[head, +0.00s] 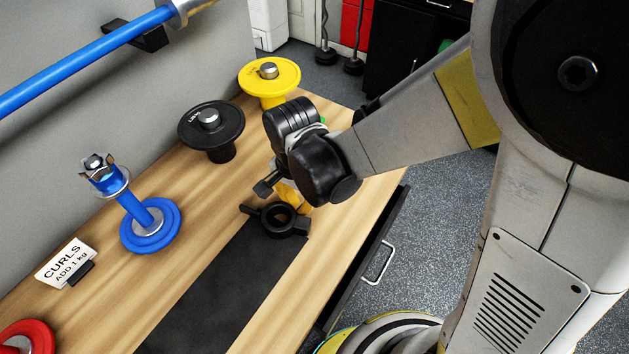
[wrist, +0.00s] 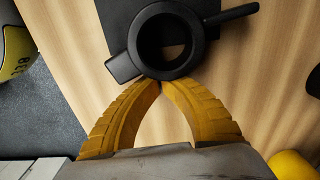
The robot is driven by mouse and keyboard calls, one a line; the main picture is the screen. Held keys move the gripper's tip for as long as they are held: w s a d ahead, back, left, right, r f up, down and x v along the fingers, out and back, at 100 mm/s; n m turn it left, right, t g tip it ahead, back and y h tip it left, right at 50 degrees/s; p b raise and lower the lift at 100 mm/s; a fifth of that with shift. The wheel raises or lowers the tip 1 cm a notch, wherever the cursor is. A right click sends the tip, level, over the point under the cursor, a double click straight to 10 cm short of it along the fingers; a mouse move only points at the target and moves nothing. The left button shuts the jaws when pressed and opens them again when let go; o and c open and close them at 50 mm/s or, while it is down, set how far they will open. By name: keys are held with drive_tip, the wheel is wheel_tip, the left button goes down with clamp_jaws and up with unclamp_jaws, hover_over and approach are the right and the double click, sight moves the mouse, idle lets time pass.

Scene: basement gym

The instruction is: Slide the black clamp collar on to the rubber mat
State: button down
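The black clamp collar (head: 270,229) is a ring with two stubby arms. It lies flat at the far end of the black rubber mat (head: 225,290), across its edge. In the wrist view, the collar (wrist: 166,71) overlaps the mat (wrist: 118,22), and its hole shows a little bare wood. My gripper (head: 297,206) is low, just beyond the collar on the side away from the mat. In the wrist view, the yellow fingertips (wrist: 160,84) meet with nothing between them, at the collar's near rim. They touch or nearly touch it; I cannot tell which.
On the wooden bench stand a black plate stand (head: 222,137), a yellow one (head: 279,76) and a blue one (head: 151,230). A CURLS card (head: 66,262) and a red disc (head: 27,338) are at left. The mat's long surface is clear.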

sight(271, 249)
drive_tip(key=s+a, duration=0.2)
drive_tip(key=s, duration=0.1)
drive_tip(key=s+a, duration=0.2)
drive_tip(key=s, duration=0.1)
drive_tip(key=s+a, duration=0.2)
drive_tip(key=s, duration=0.1)
drive_tip(key=shift+a, duration=0.2)
drive_tip(key=shift+w, duration=0.1)
